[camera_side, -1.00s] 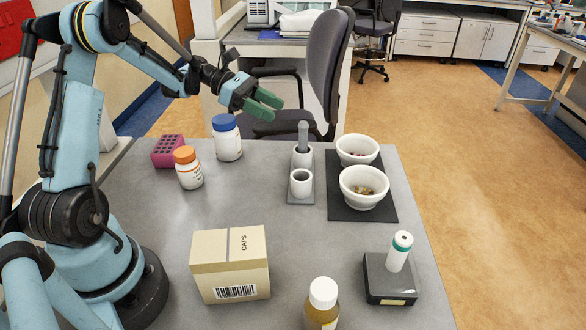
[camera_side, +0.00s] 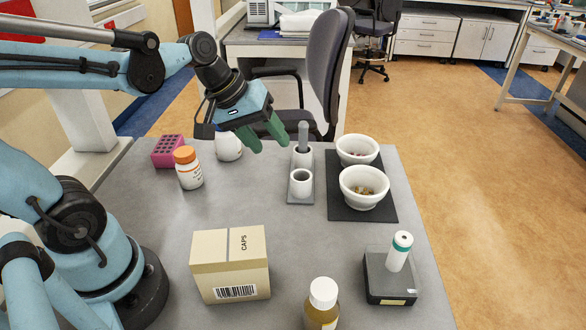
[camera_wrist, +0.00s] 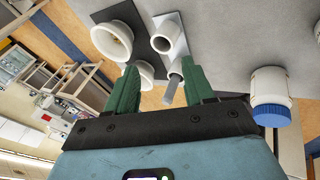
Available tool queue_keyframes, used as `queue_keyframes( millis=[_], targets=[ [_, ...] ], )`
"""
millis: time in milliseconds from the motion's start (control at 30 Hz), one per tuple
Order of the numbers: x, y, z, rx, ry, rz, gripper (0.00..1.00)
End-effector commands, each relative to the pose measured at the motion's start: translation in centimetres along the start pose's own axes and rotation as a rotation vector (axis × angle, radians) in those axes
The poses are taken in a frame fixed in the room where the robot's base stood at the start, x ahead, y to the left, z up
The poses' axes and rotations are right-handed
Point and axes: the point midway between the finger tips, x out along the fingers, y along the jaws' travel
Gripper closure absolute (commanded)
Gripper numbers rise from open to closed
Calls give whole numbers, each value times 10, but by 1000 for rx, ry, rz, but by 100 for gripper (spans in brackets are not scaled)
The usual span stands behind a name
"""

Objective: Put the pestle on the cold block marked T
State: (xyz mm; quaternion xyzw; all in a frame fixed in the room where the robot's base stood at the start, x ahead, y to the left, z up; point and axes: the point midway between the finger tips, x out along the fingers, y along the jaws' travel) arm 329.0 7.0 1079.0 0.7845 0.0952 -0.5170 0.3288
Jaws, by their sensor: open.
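The grey pestle (camera_side: 303,134) stands upright in the rear cup of a grey two-cup holder (camera_side: 301,198). The front cup is empty. In the wrist view the pestle (camera_wrist: 173,88) shows between my fingers, beyond their tips. My gripper (camera_side: 269,142) is open and empty, left of the pestle and apart from it in the side view. A magenta block (camera_side: 168,151) with holes sits at the back left. A dark grey block (camera_side: 390,284) with a pale label sits at the front right, a teal-banded white tube (camera_side: 399,253) on it. I cannot read a T on either block.
Two white bowls (camera_side: 363,198) stand on a dark mat (camera_side: 368,215) right of the holder. An orange-capped bottle (camera_side: 188,174), a partly hidden white jar (camera_side: 229,151), a CAPS box (camera_side: 230,270) and an amber bottle (camera_side: 321,317) stand around. The table's middle is clear.

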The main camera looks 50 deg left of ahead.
Motion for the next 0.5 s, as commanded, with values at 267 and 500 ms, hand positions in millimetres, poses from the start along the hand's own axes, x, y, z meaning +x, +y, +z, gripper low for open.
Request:
queue_keyframes(
  millis=[267, 500],
  targets=[
    [-7, -14, 32, 552, 167, -105, 47],
    [-8, -17, 37, 693, 208, -135, 47]
  ],
)
